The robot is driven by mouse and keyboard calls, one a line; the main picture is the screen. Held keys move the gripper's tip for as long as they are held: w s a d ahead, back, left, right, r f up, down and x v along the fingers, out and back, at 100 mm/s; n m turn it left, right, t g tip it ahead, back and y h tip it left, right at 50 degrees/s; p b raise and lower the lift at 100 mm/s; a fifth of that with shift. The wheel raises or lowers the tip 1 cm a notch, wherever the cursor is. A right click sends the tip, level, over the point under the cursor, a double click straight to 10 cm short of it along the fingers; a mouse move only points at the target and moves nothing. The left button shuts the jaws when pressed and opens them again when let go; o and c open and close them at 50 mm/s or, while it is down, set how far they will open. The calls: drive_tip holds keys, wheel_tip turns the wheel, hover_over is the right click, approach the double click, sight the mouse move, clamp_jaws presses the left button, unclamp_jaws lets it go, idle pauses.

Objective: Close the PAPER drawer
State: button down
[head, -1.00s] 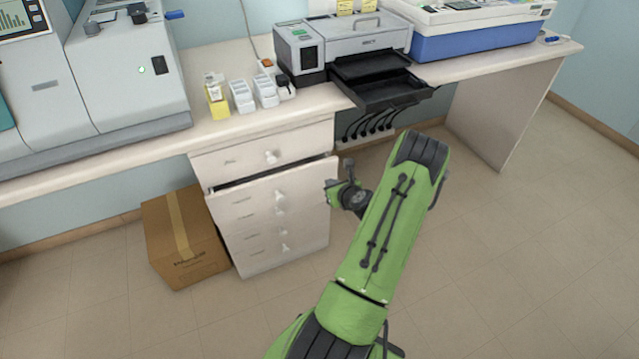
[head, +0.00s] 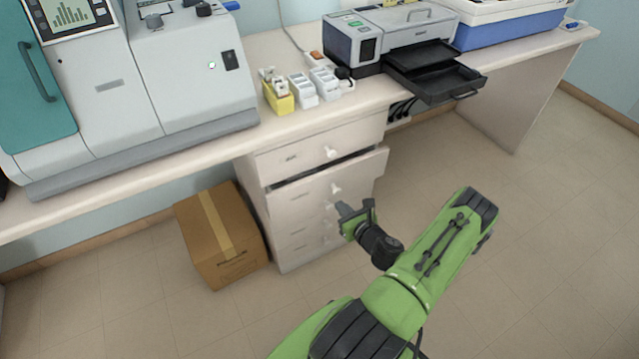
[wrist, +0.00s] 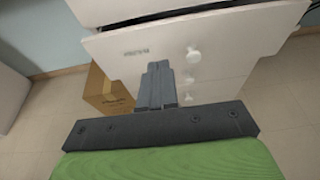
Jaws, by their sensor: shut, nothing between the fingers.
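A white drawer unit under the counter has its second drawer (head: 306,188) from the top pulled out, with a dark gap above its front. The same open drawer front shows in the wrist view (wrist: 230,48), with a small label at its upper left that is too blurred to read and a round white knob (wrist: 193,56). My gripper (head: 341,208) is shut and empty, in front of the drawer unit near the open drawer's lower part. In the wrist view its fingers (wrist: 154,70) point at the drawer front, left of the knob; I cannot tell whether they touch.
The top drawer (head: 318,151) is shut, and the lower drawers look shut. A cardboard box (head: 222,240) stands on the floor left of the unit. A printer (head: 400,42) with its tray (head: 436,80) out sits on the counter above. The floor to the right is clear.

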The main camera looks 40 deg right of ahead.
drive_tip(key=b, duration=0.3)
approach(316, 180)
drive_tip(key=x, duration=0.5)
drive_tip(key=shift+w+f, duration=0.15)
drive_tip(key=shift+f, duration=0.15)
drive_tip(key=shift+w+d+r, duration=0.1)
drive_tip(key=shift+w+d, duration=0.1)
drive_tip(key=shift+w, duration=0.4)
